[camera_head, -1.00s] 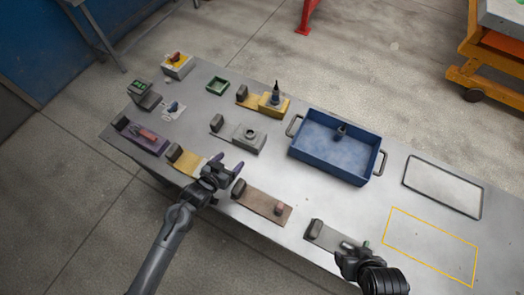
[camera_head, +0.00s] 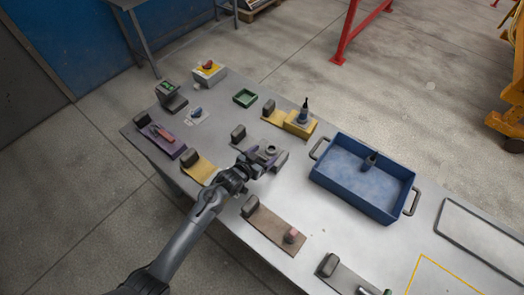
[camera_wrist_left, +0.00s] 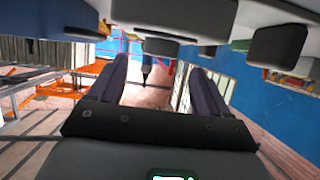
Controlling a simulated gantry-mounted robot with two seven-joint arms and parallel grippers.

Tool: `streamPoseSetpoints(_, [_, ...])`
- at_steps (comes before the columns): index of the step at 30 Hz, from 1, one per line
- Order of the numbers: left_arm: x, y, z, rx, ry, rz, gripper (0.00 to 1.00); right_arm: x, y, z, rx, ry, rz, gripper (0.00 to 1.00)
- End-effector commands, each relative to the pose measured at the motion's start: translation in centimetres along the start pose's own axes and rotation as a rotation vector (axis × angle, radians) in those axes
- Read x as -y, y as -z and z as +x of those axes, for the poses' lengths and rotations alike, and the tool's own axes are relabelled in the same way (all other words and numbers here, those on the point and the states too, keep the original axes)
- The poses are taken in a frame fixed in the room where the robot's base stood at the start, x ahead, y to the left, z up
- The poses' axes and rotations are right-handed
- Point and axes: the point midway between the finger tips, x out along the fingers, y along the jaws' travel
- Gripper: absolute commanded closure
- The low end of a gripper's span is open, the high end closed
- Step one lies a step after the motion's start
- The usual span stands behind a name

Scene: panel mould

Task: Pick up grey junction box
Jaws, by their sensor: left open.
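The grey junction box (camera_head: 267,151), with a round opening on top, sits at the middle of the table in the head view. My left gripper (camera_head: 263,160) is open at the box, with its purple fingers to either side of it. Whether the fingers touch the box cannot be told. In the left wrist view the two fingers (camera_wrist_left: 158,68) stand apart. Grey blocks fill the top of that view, and which of them is the box is unclear. My right gripper is out of view.
A dark block (camera_head: 238,133) stands just behind the box. A yellow holder with a bottle (camera_head: 304,113) is behind to the right. A blue tray (camera_head: 408,213) lies to the right. A yellow plate (camera_head: 202,171) and a brown plate (camera_head: 272,230) lie near the front edge.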

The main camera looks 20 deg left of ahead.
Motion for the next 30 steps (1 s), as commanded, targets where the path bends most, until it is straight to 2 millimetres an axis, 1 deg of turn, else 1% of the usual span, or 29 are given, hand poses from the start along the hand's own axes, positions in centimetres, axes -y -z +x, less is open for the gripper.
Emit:
streamPoseSetpoints(12, [0.1,-0.4,4.4,0.000,0.000,-0.001,0.22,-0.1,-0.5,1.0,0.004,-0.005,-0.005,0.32])
streamPoseSetpoints(16, [0.1,-0.4,5.0,0.000,0.001,-0.001,0.22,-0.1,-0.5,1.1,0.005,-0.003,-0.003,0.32])
streamPoseSetpoints(23, [0.1,-0.3,5.0,0.000,0.000,0.000,0.22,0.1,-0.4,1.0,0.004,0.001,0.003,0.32])
streamPoseSetpoints(26, [0.1,-0.3,5.0,0.000,0.000,0.000,0.36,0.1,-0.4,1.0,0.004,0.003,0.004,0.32])
streamPoseSetpoints(30, [0.1,-0.3,5.0,0.000,0.000,0.000,0.58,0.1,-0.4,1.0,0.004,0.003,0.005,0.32])
